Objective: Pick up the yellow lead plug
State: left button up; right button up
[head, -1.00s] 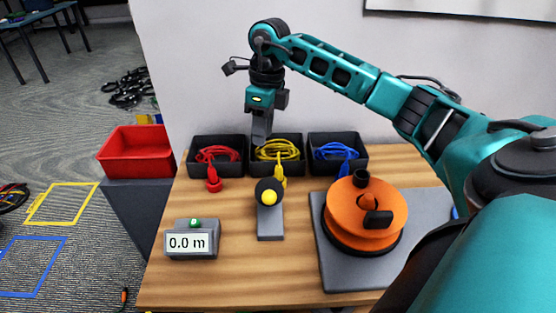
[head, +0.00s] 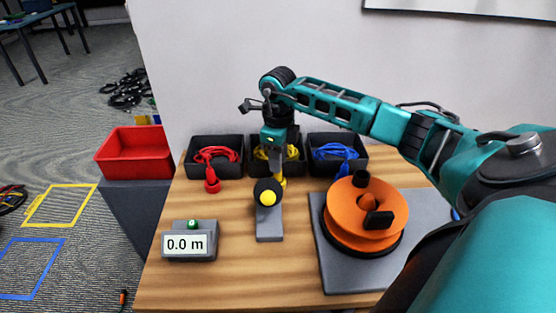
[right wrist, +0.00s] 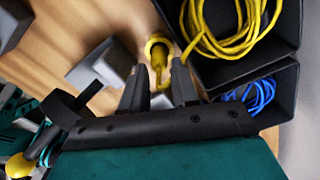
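The yellow lead (head: 261,152) lies coiled in the middle black bin, and its yellow plug (head: 283,184) hangs over the bin's front edge to the table. The plug (right wrist: 158,52) shows more clearly in the right wrist view. My right gripper (head: 276,174) points down in front of the middle bin, at the plug. In the right wrist view its two dark fingers (right wrist: 158,75) are apart, with the plug's narrow part reaching toward the gap between them. I cannot tell whether either finger touches it. My left gripper is not in view.
A red lead (head: 213,184) and a blue lead (head: 336,153) lie in the bins on either side. An orange reel (head: 365,205), a 0.0 m display (head: 188,243) and a red crate (head: 103,164) are nearby.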

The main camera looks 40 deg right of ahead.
jog(key=shift+f, duration=0.55)
grip_shut()
jog(key=shift+r, duration=0.1)
notch_tip(320, 180, up, 20)
jog(key=p, duration=0.1)
jog(key=shift+p, duration=0.3)
